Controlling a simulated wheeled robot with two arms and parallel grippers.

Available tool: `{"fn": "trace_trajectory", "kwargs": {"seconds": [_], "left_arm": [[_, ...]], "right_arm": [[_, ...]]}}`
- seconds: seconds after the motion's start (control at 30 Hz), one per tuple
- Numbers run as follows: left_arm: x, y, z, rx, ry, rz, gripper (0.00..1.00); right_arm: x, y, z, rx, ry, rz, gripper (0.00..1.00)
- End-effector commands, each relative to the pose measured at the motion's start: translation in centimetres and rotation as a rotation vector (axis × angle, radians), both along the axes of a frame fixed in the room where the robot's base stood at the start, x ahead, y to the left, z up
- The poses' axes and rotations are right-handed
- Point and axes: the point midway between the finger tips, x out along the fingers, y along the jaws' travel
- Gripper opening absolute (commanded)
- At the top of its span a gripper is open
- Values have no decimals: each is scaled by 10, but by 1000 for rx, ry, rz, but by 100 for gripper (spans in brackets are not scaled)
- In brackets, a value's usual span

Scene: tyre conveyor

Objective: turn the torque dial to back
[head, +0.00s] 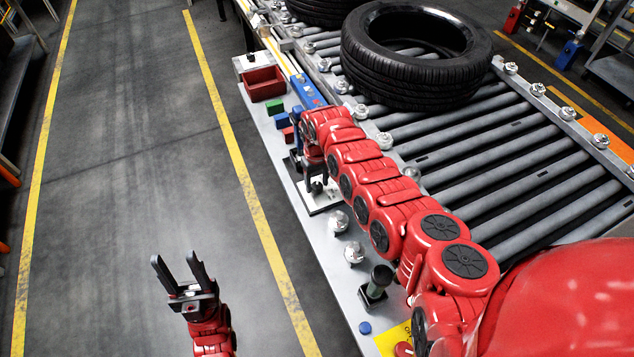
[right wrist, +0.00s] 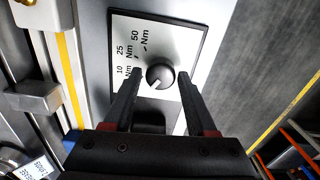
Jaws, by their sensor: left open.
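The torque dial is a round black knob (right wrist: 160,75) on a white plate (right wrist: 190,40) marked 10, 25 and 50 Nm. A pale pointer mark on the knob faces the lower left in the right wrist view. My right gripper (right wrist: 160,74) is open, with one finger on each side of the knob and small gaps showing. In the head view the plate (head: 328,197) lies under my right gripper (head: 316,184), which partly hides the dial. My left gripper (head: 174,260) is open and empty over the floor, left of the bench.
The floor at left is clear.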

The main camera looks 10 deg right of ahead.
Motion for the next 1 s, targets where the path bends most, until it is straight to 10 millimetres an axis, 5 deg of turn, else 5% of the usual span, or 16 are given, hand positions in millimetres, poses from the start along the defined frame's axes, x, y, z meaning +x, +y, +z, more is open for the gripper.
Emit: {"fn": "trace_trajectory", "kwargs": {"seconds": [0.1,0.53,1.0], "left_arm": [[0,0,0,0,0,0,50],[0,0,0,0,0,0,50],[0,0,-21,0,0,0,50]], "right_arm": [[-1,0,-1,0,2,0,76],[-1,-1,7,-1,6,-1,76],[0,1,83,2,-4,-1,76]]}}
